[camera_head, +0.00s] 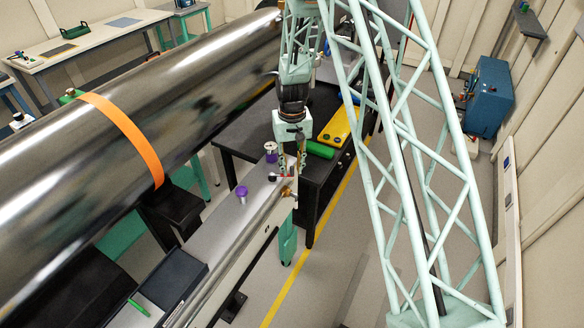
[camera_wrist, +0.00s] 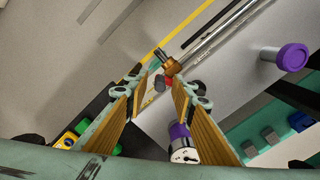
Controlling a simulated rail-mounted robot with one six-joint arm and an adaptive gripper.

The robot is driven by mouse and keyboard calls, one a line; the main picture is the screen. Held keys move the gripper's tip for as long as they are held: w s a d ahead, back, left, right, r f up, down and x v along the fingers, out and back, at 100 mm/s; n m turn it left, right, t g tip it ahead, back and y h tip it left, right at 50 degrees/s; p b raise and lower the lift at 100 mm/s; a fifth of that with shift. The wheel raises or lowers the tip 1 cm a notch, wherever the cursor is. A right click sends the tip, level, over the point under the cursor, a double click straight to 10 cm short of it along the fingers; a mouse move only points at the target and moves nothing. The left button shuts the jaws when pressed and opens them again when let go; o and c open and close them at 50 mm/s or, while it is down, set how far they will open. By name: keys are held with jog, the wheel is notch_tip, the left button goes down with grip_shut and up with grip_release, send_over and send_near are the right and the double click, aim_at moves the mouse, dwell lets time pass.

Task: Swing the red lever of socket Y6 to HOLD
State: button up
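The red lever (camera_wrist: 167,81) is small and sits beside a brass fitting (camera_wrist: 171,66) at the end of a metal rail; a dark knob (camera_wrist: 159,83) shows at its end. In the head view the red lever (camera_head: 284,177) is tiny, just above the brass fitting (camera_head: 287,191). My gripper (camera_wrist: 162,92) is open, with its two fingers apart and the lever visible in the gap beyond the tips. In the head view my gripper (camera_head: 291,168) points down over the lever; whether it touches is unclear. No Y6 or HOLD label is readable.
A purple-and-white cylinder (camera_wrist: 183,143) stands close to one finger; it also shows in the head view (camera_head: 271,152). Another purple-capped piece (camera_head: 242,193) stands on the grey shelf. A large metal pipe (camera_head: 120,105) runs along the left. A yellow case (camera_head: 341,127) lies behind my gripper.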

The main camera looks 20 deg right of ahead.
jog(key=shift+c, duration=0.9)
grip_shut()
jog(key=shift+w+a+f, duration=0.1)
jog(key=shift+a, duration=0.05)
